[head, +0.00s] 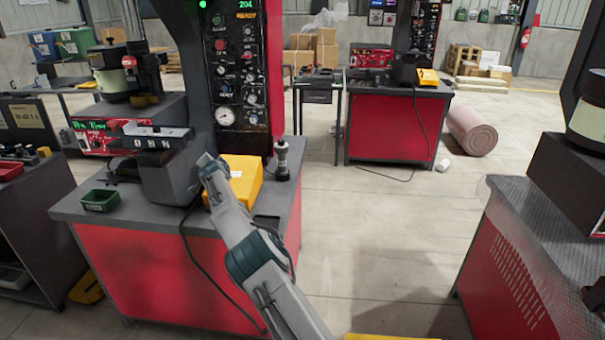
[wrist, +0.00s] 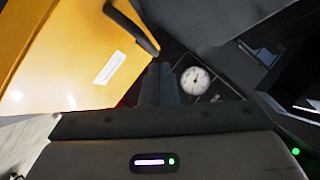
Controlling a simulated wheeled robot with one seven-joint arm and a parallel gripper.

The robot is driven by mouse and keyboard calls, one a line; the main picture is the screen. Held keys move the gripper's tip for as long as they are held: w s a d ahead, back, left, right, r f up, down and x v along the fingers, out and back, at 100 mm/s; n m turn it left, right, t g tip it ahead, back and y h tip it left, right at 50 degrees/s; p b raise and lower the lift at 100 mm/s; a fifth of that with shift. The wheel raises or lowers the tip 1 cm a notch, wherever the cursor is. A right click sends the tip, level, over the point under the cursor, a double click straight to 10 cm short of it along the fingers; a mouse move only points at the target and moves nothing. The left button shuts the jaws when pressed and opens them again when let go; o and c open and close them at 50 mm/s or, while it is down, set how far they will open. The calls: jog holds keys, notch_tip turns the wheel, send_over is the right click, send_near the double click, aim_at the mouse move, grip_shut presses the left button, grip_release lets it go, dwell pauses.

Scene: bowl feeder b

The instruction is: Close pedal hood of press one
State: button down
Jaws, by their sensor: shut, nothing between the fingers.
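The press (head: 245,70) with the lit 204 display stands on a red cabinet with a grey top. A yellow box-like hood (head: 246,178) with a pale label sits on that top, right of the press's grey block. In the wrist view the yellow hood (wrist: 75,50) fills the upper left, with a dark handle-like bar along its edge. I cannot tell whether it is open or closed. My gripper (head: 207,162) is at the hood's left side in the head view. In the wrist view my gripper (wrist: 159,82) is shut and empty, near the dark bar; contact cannot be told.
A dark knobbed post (head: 282,160) stands right of the hood. A green tray (head: 100,200) lies at the top's left. A black cable (head: 205,270) hangs down the cabinet front. Another metal-topped red bench (head: 530,230) stands right, with clear floor (head: 385,240) between.

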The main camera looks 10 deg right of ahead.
jog(key=shift+w+a+f+p, duration=0.15)
jog(key=shift+a+f+p, duration=0.35)
jog(key=shift+a, duration=0.1)
jog(key=shift+w+a+f+p, duration=0.15)
jog(key=shift+a+f+p, duration=0.25)
jog(key=shift+a+f, duration=0.15)
jog(key=shift+a+r, duration=0.1)
jog(key=shift+a, duration=0.1)
